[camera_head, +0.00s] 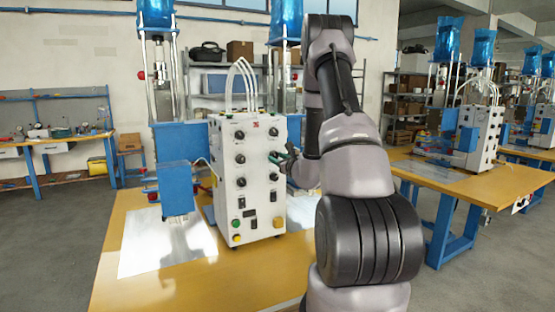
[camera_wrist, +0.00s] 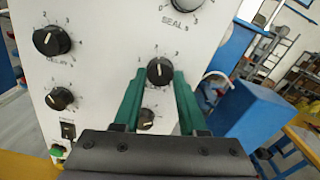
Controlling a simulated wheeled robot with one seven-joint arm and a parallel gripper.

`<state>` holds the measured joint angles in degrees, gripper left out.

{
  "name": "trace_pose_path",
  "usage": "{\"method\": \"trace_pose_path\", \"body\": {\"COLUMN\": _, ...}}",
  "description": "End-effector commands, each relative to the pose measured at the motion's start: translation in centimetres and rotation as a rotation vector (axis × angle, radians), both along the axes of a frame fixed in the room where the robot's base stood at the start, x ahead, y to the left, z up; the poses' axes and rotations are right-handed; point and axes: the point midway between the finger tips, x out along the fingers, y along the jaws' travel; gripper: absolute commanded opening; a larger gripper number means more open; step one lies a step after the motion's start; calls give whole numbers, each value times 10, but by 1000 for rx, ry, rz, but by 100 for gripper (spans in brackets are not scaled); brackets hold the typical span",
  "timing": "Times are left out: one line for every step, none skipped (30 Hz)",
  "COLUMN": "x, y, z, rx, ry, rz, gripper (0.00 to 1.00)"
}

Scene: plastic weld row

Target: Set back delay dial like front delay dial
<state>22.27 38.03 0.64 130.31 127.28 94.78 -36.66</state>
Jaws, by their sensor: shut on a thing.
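The white control box (camera_head: 248,199) stands on the yellow table with two columns of black dials. In the wrist view, the front delay dial (camera_wrist: 52,40) is at left, above a label reading DELAY s. Its white pointer mark looks turned toward the left; the exact setting is too small to read. The back delay dial (camera_wrist: 160,70) sits between my green fingers, its pointer mark about upright in the picture. My gripper (camera_head: 279,157) is shut on this dial, at the right column's second row; it also shows in the wrist view (camera_wrist: 159,88). The dial's own label is hidden.
In the wrist view, a seal dial (camera_wrist: 186,8) is above the held dial, and another dial (camera_wrist: 147,118) is close below, between the fingers. A lower left dial (camera_wrist: 60,98) and a switch (camera_wrist: 68,130) are farther left. A blue block (camera_head: 175,188) stands left of the box.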

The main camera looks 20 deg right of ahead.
Motion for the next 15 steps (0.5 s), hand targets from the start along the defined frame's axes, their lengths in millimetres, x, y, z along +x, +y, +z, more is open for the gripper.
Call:
{"method": "trace_pose_path", "body": {"x": 0, "y": 0, "z": 0, "rx": 22, "ry": 1, "rz": 0, "gripper": 0}}
{"method": "trace_pose_path", "body": {"x": 0, "y": 0, "z": 0, "rx": 38, "ry": 1, "rz": 0, "gripper": 0}}
{"method": "trace_pose_path", "body": {"x": 0, "y": 0, "z": 0, "rx": 63, "ry": 2, "rz": 0, "gripper": 0}}
{"method": "trace_pose_path", "body": {"x": 0, "y": 0, "z": 0, "rx": 83, "ry": 3, "rz": 0, "gripper": 0}}
{"method": "trace_pose_path", "body": {"x": 0, "y": 0, "z": 0, "rx": 105, "ry": 4, "rz": 0, "gripper": 0}}
{"method": "trace_pose_path", "body": {"x": 0, "y": 0, "z": 0, "rx": 136, "ry": 5, "rz": 0, "gripper": 0}}
{"method": "trace_pose_path", "body": {"x": 0, "y": 1, "z": 0, "rx": 162, "ry": 6, "rz": 0, "gripper": 0}}
{"method": "trace_pose_path", "body": {"x": 0, "y": 1, "z": 0, "rx": 188, "ry": 6, "rz": 0, "gripper": 0}}
{"method": "trace_pose_path", "body": {"x": 0, "y": 1, "z": 0, "rx": 224, "ry": 8, "rz": 0, "gripper": 0}}
{"method": "trace_pose_path", "body": {"x": 0, "y": 1, "z": 0, "rx": 252, "ry": 9, "rz": 0, "gripper": 0}}
{"method": "trace_pose_path", "body": {"x": 0, "y": 1, "z": 0, "rx": 280, "ry": 10, "rz": 0, "gripper": 0}}
{"method": "trace_pose_path", "body": {"x": 0, "y": 1, "z": 0, "rx": 318, "ry": 11, "rz": 1, "gripper": 0}}
{"method": "trace_pose_path", "body": {"x": 0, "y": 1, "z": 0, "rx": 347, "ry": 12, "rz": 0, "gripper": 0}}
{"method": "trace_pose_path", "body": {"x": 0, "y": 1, "z": 0, "rx": 375, "ry": 13, "rz": 0, "gripper": 0}}
{"method": "trace_pose_path", "body": {"x": 0, "y": 1, "z": 0, "rx": 413, "ry": 14, "rz": 0, "gripper": 0}}
